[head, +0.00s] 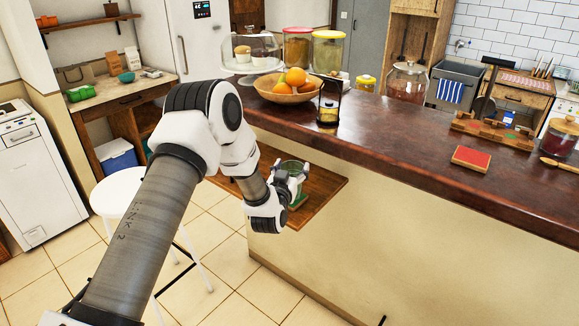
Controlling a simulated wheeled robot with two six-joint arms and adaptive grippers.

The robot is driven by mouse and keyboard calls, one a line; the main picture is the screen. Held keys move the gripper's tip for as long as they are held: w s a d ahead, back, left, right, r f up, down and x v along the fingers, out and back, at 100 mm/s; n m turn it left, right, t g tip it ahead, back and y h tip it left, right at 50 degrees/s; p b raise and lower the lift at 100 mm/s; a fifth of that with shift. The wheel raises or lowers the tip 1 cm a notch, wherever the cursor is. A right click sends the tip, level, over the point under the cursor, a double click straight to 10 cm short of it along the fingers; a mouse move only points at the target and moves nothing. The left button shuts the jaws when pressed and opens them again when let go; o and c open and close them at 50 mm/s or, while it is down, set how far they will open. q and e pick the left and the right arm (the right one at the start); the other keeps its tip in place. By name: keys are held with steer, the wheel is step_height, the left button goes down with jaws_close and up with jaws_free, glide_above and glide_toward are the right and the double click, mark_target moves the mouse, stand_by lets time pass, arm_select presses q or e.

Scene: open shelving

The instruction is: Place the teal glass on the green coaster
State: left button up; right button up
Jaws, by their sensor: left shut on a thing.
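My left gripper (291,180) is shut on the teal glass (291,165), a small greenish see-through glass that looks upright. The gripper's fingers and wrist hide much of it. The green coaster (299,201) shows as a small green patch just below the glass, on the low wooden shelf (325,190) at the counter's side. I cannot tell whether the glass touches the coaster or is a little above it. My right gripper is not in view.
The dark wooden counter (400,145) rises behind the shelf. On it are a fruit bowl (287,92), a black lantern-like object (328,103), lidded jars and a red square block (471,158). A white stool (120,192) stands left of my arm. The shelf's right part is bare.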

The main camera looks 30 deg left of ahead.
mark_target(291, 171)
arm_select(q)
steer(key=w+a, duration=0.2)
steer(key=shift+w+a+p, duration=0.1)
steer(key=shift+w+p, duration=0.25)
steer(key=shift+w+f+p, duration=0.1)
steer(key=shift+f+p, duration=0.15)
steer(key=shift+p, duration=0.05)
step_height(291, 171, down, 2)
steer(key=shift+f+p, duration=0.2)
steer(key=shift+p, duration=0.35)
steer(key=shift+a+f, duration=0.1)
steer(key=shift+f, duration=0.3)
steer(key=o, duration=1.5)
steer(key=shift+o, duration=1)
steer(key=shift+d+r, duration=0.1)
steer(key=shift+d, duration=0.1)
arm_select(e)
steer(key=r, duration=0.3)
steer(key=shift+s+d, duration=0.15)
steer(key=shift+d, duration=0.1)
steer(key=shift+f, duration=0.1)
